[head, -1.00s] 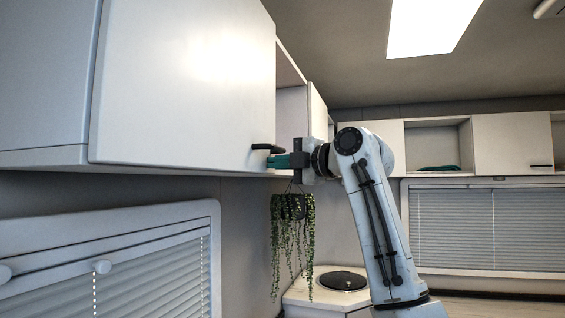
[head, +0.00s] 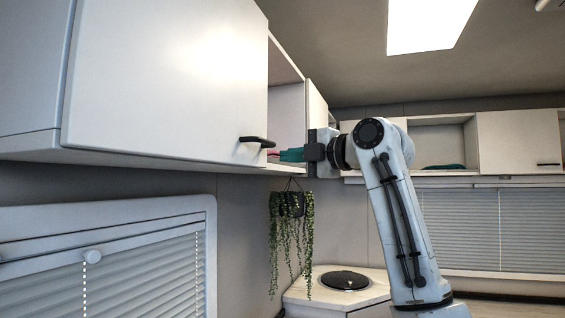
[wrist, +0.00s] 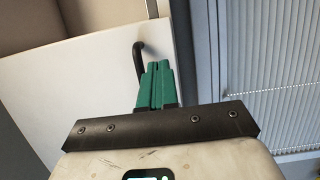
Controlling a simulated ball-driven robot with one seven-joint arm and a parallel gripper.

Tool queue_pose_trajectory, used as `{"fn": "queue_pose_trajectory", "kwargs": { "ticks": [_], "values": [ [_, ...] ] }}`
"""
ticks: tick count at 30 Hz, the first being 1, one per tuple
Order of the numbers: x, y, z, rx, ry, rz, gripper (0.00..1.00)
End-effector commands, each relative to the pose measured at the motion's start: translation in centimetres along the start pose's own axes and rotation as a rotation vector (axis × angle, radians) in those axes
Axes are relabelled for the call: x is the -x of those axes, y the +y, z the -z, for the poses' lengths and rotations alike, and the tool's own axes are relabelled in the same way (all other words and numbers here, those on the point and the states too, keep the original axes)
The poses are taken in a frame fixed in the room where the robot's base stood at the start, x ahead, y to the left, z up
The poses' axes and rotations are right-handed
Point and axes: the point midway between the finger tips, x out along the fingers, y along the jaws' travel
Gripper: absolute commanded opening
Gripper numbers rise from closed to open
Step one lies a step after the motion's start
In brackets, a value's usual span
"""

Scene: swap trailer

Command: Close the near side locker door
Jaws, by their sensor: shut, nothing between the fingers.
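The near side locker door (head: 165,85) is a white panel at the upper left of the head view, with a black handle (head: 256,141) at its lower right corner. To the right of its edge, part of the locker (head: 288,105) stands open. My gripper (head: 281,155) has green fingers, shut and empty, pointing left just right of the handle, with a small gap visible. In the wrist view, the closed fingers (wrist: 158,70) point toward the door (wrist: 85,85), and the dark handle (wrist: 139,58) shows just left of their tips. The depth between fingertips and handle is hard to tell.
A hanging plant (head: 290,225) is below the locker. A counter with a round black hob (head: 345,281) stands below it. A window with blinds (head: 110,265) is at lower left. More lockers (head: 518,140) line the far wall.

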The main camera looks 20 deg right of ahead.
Motion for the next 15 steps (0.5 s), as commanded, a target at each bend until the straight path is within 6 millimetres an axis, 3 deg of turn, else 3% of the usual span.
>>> {"fn": "queue_pose_trajectory", "kwargs": {
  "ticks": [15],
  "values": [
    [7.0,-0.1,-2.4,0.002,-0.003,-0.001,0.00]
  ]
}}
